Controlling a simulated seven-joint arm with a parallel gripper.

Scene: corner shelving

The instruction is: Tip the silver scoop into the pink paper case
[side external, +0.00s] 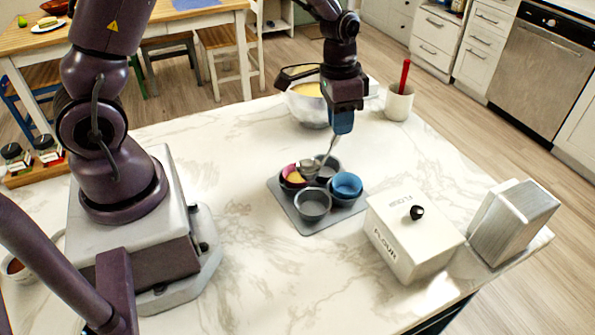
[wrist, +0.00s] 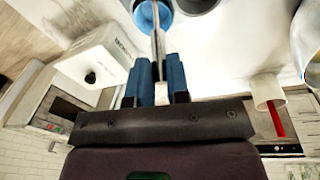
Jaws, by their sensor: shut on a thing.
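My gripper (side external: 341,128) is shut on the handle of the silver scoop (side external: 309,168), with the handle slanting down to the left. The scoop's bowl is low over the grey tray (side external: 307,228), at the right edge of the pink paper case (side external: 286,172). Something yellow shows inside the pink case. I cannot tell whether the bowl touches the case or how far it is tipped. In the wrist view the scoop's handle (wrist: 160,45) runs between the blue fingers (wrist: 161,62); the pink case is not seen there.
Blue (side external: 347,185), grey (side external: 313,205) and dark cases crowd the tray. A white flour box (side external: 405,240) is to the right. The front counter is clear.

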